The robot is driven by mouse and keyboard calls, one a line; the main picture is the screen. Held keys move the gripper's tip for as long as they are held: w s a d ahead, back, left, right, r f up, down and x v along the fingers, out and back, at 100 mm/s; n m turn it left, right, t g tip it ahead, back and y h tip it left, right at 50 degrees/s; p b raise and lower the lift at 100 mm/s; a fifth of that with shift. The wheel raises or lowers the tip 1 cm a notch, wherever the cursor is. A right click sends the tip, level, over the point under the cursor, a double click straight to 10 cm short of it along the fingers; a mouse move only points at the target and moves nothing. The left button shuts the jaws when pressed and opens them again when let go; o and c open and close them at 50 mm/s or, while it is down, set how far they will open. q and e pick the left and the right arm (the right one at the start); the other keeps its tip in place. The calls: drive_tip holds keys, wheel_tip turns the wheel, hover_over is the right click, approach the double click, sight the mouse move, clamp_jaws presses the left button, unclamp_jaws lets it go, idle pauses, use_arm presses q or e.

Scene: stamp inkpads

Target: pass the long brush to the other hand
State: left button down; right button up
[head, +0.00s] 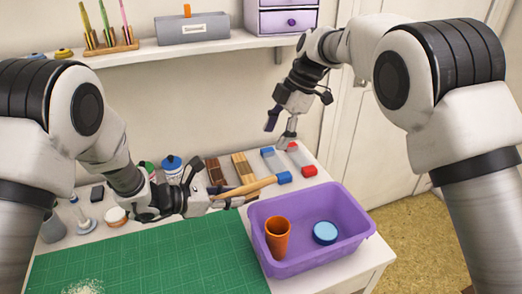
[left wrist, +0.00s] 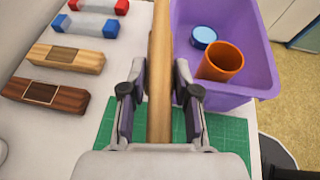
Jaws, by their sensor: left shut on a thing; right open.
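The long brush shows as a tan wooden handle (head: 250,187) in the head view. My left gripper (head: 212,198) is shut on it and holds it level above the table, the handle pointing right. In the left wrist view the handle (left wrist: 160,100) runs up the middle between the two fingers of my left gripper (left wrist: 160,78). I cannot make out bristles in either view. My right gripper (head: 279,129) is open and empty, pointing down above the back of the table, up and to the right of the brush and apart from it.
A purple bin (head: 341,251) with an orange cup (head: 277,240) and a blue round lid (head: 325,232) stands at the right front. A blue-ended bar (left wrist: 84,24), a red-ended bar (head: 301,158) and wooden blocks lie behind the brush. A green mat (head: 165,262) covers the front left.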

use_arm(q)
drive_tip(key=shift+w+d+f, duration=0.1)
drive_tip(key=shift+w, duration=0.05)
use_arm(e)
drive_tip(key=g, duration=0.2)
approach(248, 186)
drive_tip(key=shift+a+f+n, duration=0.1)
drive_tip(key=shift+a+n, duration=0.05)
drive_tip(key=shift+n, duration=0.25)
drive_tip(key=x, duration=1.1)
drive_tip(key=shift+f, duration=0.3)
clamp_jaws()
use_arm(q)
drive_tip(key=c, duration=0.8)
unclamp_jaws()
drive_tip(key=shift+o, duration=0.2)
drive_tip(key=v, duration=1.2)
